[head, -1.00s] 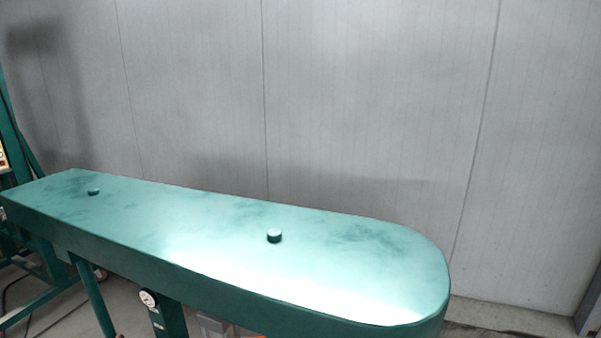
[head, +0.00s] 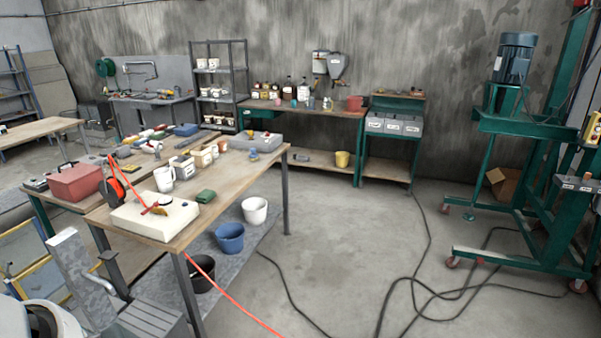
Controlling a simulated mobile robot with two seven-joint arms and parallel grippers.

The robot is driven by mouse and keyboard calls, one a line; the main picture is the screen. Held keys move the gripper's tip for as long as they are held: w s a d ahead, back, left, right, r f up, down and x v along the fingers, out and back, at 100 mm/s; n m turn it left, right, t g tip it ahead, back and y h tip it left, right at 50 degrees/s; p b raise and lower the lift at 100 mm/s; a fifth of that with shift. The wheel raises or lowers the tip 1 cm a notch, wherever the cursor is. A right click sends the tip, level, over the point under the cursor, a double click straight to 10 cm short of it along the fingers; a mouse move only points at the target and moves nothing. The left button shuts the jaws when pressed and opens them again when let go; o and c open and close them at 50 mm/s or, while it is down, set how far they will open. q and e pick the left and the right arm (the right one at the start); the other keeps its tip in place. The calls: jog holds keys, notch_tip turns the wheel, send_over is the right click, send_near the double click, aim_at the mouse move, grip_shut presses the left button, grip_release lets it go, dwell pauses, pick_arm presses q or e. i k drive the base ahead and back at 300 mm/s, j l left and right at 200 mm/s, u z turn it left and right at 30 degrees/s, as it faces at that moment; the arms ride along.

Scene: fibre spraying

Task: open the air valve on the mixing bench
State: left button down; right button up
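A wooden-topped bench (head: 238,197) stands left of centre with cups, a jug and tools on it. A cream block-shaped unit (head: 180,216) sits at its near corner. Neither of my grippers can be seen.
Buckets, one of them blue (head: 230,238), stand under the bench. A red hose (head: 235,307) and black cables (head: 420,290) lie on the floor. A green machine frame (head: 520,258) stands at right. The central floor is mostly clear.

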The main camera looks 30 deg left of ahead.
aim_at(150, 209)
jog(key=i+j+u, duration=0.15)
jog(key=j+u, duration=0.2)
jog(key=u, duration=0.15)
jog(key=i+j+u, duration=0.15)
jog(key=j+u, duration=0.15)
jog(key=u, duration=0.2)
jog(key=i+j+u, duration=0.25)
jog(key=u, duration=0.25)
jog(key=i+j+u, duration=0.15)
jog(key=u, duration=0.35)
jog(key=i+l, duration=0.05)
jog(key=i, duration=0.05)
